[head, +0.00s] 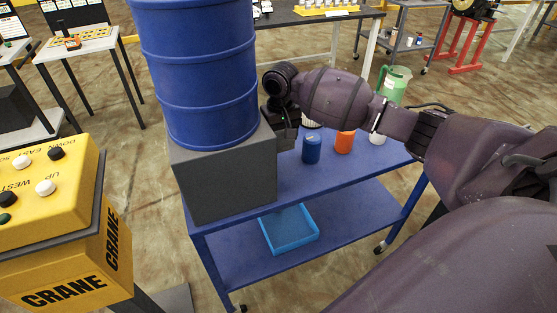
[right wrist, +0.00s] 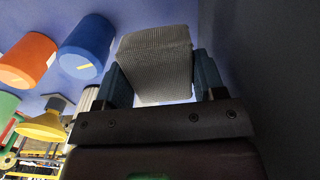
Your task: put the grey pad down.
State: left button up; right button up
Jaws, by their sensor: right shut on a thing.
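The grey pad (right wrist: 155,60) is a ribbed light-grey block in the right wrist view. It sits between the two blue-grey fingers of my right gripper (right wrist: 161,80), which is shut on it. The blue cart top (right wrist: 215,25) shows behind the pad; I cannot tell whether the pad touches it. In the head view my right gripper (head: 284,128) is beside the right face of a large dark grey box (head: 225,185), over the blue cart (head: 325,182). I cannot make out the pad there. My left gripper is not in view.
A blue drum (head: 195,70) stands on the grey box. A blue cup (head: 311,149), an orange cup (head: 344,142) and a green jug (head: 393,85) stand on the cart, right of my gripper. A blue tray (head: 290,230) lies on the lower shelf. A yellow crane panel (head: 60,240) is at left.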

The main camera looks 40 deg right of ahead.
aim_at(280, 167)
notch_tip(280, 167, down, 3)
jog(key=shift+f, duration=0.1)
notch_tip(280, 167, down, 5)
jog(key=shift+r+b, duration=0.1)
jog(key=shift+b, duration=0.8)
jog(key=shift+f, duration=0.4)
jog(key=shift+r, duration=0.1)
jog(key=o, duration=0.6)
